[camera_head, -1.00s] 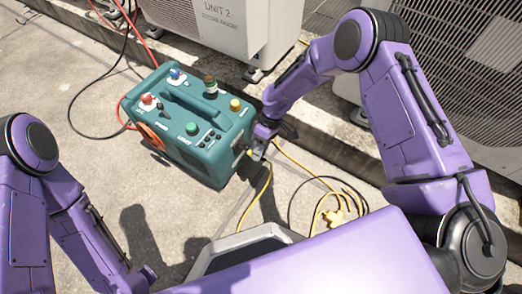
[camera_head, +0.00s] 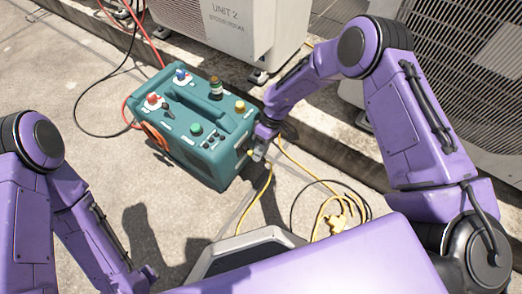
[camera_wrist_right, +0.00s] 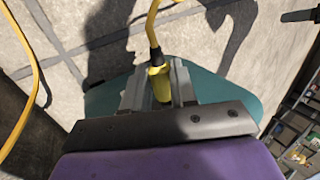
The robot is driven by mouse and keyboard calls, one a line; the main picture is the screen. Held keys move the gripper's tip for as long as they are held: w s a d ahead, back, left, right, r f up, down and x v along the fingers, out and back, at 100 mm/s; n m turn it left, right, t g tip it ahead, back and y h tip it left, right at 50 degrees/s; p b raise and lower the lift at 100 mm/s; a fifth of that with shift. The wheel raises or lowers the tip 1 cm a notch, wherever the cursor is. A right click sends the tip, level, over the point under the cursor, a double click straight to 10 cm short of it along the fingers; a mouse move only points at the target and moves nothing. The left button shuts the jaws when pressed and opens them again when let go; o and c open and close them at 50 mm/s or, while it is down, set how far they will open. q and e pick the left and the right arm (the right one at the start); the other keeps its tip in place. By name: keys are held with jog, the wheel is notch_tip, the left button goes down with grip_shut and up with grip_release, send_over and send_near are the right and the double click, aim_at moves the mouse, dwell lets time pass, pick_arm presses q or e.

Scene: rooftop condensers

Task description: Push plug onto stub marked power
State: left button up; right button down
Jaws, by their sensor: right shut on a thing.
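The teal machine (camera_head: 202,125) stands on the concrete, with knobs and a handle on its top. My right gripper (camera_head: 256,152) is at the machine's right end face; in the right wrist view its fingers (camera_wrist_right: 160,85) are shut on a yellow plug (camera_wrist_right: 159,80). The plug's yellow cord (camera_wrist_right: 153,25) leads away from it. The machine's teal body also shows behind the fingers in the right wrist view (camera_wrist_right: 220,88). The stub and its marking are hidden, and I cannot tell whether the plug touches it. My left arm is at the left; its gripper is not clearly visible.
The yellow cord (camera_head: 255,196) runs down to a loose coil (camera_head: 338,212) on the ground. Red and black hoses (camera_head: 90,128) lie left of the machine. Condenser units (camera_head: 245,30) stand behind a concrete kerb (camera_head: 330,150). Open concrete lies at the left.

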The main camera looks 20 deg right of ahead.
jog(key=shift+w+a, duration=0.3)
jog(key=shift+w, duration=0.15)
dwell(0.7)
jog(key=c, duration=0.8)
grip_release()
jog(key=shift+s+d+p, duration=0.75)
jog(key=shift+s+d, duration=0.05)
jog(key=shift+s, duration=0.2)
jog(key=shift+s+d+p, duration=0.75)
jog(key=shift+s, duration=0.3)
jog(key=shift+s+d+p, duration=0.75)
jog(key=shift+s+d, duration=0.05)
jog(key=shift+s, duration=0.2)
